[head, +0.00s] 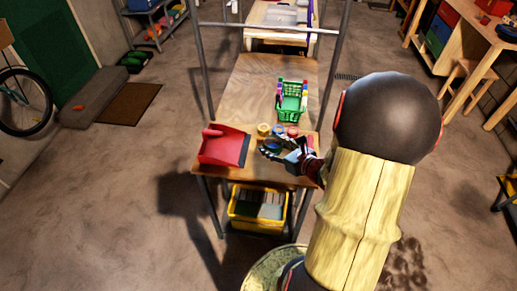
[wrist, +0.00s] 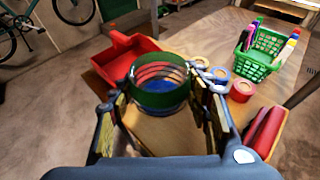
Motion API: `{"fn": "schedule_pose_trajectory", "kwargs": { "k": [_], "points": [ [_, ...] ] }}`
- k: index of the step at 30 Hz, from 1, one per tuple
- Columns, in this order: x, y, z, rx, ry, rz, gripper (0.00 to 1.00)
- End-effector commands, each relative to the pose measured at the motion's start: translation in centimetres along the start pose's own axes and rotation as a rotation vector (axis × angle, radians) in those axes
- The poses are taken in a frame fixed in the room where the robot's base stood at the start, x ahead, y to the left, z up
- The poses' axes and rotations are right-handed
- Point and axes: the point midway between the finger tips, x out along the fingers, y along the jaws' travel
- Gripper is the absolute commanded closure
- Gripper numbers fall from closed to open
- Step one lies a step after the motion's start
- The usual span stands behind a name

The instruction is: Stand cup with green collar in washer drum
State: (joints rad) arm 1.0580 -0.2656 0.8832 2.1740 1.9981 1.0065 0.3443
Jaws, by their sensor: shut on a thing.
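The cup with the green collar (wrist: 160,98) is between the fingers of my gripper (wrist: 162,108) in the wrist view. Its dark green band faces me, with reddish rings and a blue area showing inside the round opening. My gripper is shut on it, one finger on each side. In the head view my gripper (head: 283,152) is over the near part of the wooden table, right of the red dustpan, and the cup is small and partly hidden there. I cannot tell its exact tilt or height. No washer drum is visible in either view.
The wooden table (head: 245,90) carries a red dustpan (head: 222,147), a green basket (head: 291,100) with markers, and yellow and red tape rolls (head: 263,129). Metal posts rise at its sides. A yellow crate (head: 235,206) sits below. The floor to the left is mostly open.

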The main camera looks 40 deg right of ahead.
Motion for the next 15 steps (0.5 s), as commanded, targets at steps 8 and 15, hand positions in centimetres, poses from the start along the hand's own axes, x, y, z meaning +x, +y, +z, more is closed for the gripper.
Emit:
{"fn": "schedule_pose_trajectory", "kwargs": {
  "k": [8, 15],
  "points": [
    [6.8, -1.1, -0.6, -0.002, 0.001, 0.007, 0.69],
    [11.8, -2.1, -2.5, 0.001, 0.003, 0.004, 0.69]
  ]
}}
